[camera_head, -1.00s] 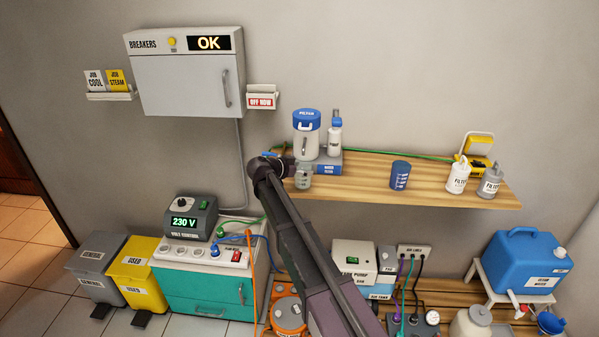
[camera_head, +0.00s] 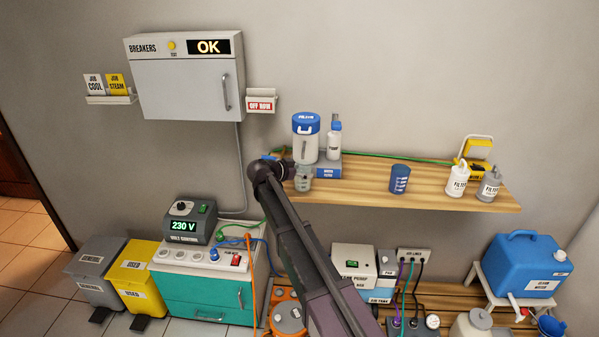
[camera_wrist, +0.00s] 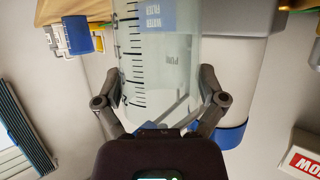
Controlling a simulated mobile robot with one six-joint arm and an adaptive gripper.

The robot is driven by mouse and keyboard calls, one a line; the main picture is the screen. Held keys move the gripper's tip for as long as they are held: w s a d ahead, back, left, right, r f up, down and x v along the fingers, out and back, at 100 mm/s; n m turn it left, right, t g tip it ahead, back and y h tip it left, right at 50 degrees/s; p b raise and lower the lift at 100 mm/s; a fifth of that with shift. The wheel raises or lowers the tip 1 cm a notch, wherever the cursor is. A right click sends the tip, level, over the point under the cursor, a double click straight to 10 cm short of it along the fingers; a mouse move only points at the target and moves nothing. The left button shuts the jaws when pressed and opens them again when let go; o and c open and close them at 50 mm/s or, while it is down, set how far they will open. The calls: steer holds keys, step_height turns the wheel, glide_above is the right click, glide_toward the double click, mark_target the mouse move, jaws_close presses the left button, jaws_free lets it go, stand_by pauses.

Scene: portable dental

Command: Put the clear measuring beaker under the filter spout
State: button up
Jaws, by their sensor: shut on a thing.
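The clear measuring beaker (camera_wrist: 160,70) with black graduation marks fills the middle of the wrist view, between the two fingers of my gripper (camera_wrist: 160,103). My gripper is shut on it. In the head view the beaker (camera_head: 304,180) is small and partly hidden, at the left end of the shelf, in front of and below the white water filter (camera_head: 305,146) with its blue lid. I cannot make out the spout, nor whether the beaker touches the shelf.
A white spray bottle (camera_head: 334,140) stands right of the filter. A blue cup (camera_head: 400,179) and two more bottles (camera_head: 457,182) stand farther right on the wooden shelf (camera_head: 365,180). An "OFF NOW" holder (camera_head: 261,102) hangs on the wall above left.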

steer(key=shift+f+b, duration=0.55)
steer(key=o, duration=0.6)
steer(key=shift+o, duration=0.2)
steer(key=shift+r, duration=0.15)
